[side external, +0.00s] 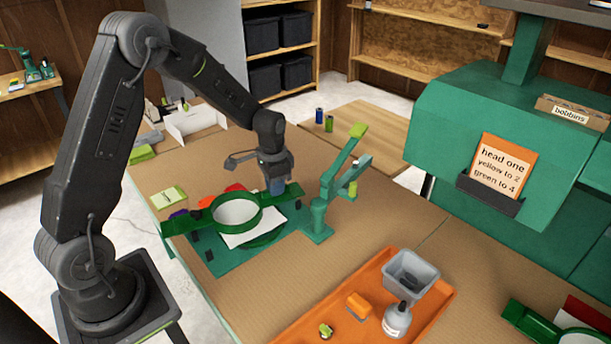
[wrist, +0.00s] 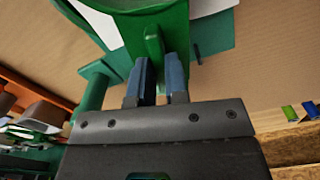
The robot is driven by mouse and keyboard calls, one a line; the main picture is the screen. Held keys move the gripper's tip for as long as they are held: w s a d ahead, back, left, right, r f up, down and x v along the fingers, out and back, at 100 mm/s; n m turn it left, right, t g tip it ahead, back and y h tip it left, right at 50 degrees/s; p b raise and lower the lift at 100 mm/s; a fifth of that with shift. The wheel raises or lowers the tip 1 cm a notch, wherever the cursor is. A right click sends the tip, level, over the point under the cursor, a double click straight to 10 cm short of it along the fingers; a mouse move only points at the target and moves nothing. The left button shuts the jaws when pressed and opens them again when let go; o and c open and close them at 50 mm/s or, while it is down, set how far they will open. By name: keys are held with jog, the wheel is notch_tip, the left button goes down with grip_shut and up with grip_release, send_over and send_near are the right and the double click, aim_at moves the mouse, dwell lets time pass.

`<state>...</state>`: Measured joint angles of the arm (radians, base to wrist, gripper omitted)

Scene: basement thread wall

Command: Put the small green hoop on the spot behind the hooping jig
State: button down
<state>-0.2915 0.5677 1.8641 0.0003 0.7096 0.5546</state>
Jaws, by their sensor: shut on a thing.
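The small green hoop (side external: 259,216) is a ring with a flat arm on each side. It is over the green hooping jig (side external: 213,259), with a white sheet (side external: 233,241) under it. I cannot tell whether it touches the sheet. My gripper (side external: 276,187) points down at the hoop's right arm. In the wrist view, its blue fingers (wrist: 160,80) are shut on an upright green tab of the hoop (wrist: 153,48). The hoop's far side and the spot behind the jig are not clearly visible.
A green lever stand (side external: 318,215) rises close to the right of the jig. An orange tray (side external: 375,318) with a grey bin (side external: 410,274) and a bottle (side external: 397,320) lies in front. Red, orange and purple pieces lie behind the jig. The green machine (side external: 480,130) fills the right.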

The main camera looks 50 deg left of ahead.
aim_at(237, 234)
jog(key=s+m, duration=0.4)
jog(key=s+d+m, duration=0.1)
jog(key=s+m, duration=0.3)
jog(key=m, duration=0.1)
jog(key=s+d+r+m, duration=0.1)
jog(key=s+m, duration=0.3)
jog(key=m, duration=0.1)
jog(key=shift+s+d, duration=0.1)
jog(key=shift+s, duration=0.3)
jog(key=shift+s+m, duration=0.35)
jog(key=shift+m, duration=0.05)
jog(key=w, duration=3.1)
jog(key=shift+w+d, duration=0.1)
jog(key=shift+w, duration=0.3)
jog(key=shift+f, duration=1.75)
jog(key=c, duration=1.6)
grip_release()
jog(key=shift+f, duration=0.15)
jog(key=o, duration=0.5)
